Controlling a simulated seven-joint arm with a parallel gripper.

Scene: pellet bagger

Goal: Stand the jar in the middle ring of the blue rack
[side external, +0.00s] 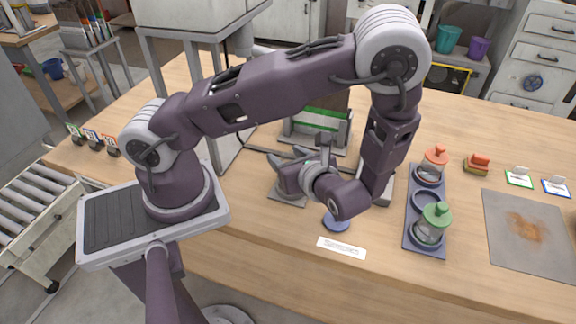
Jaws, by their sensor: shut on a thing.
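The blue rack (411,236) stands on the table right of my arm. Its far ring holds a jar with an orange lid (436,156), and its near ring holds a jar with a green lid (437,214). The middle ring (428,199) between them looks empty. My gripper (318,152) is left of the rack, turned sideways above the table, partly hidden by my wrist. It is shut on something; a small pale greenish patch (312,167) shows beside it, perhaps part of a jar. The held thing's shape and tilt cannot be made out.
A blue disc (337,223) and a white label strip (341,247) lie in front of my wrist. A grey stand (287,193) is close behind-left.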

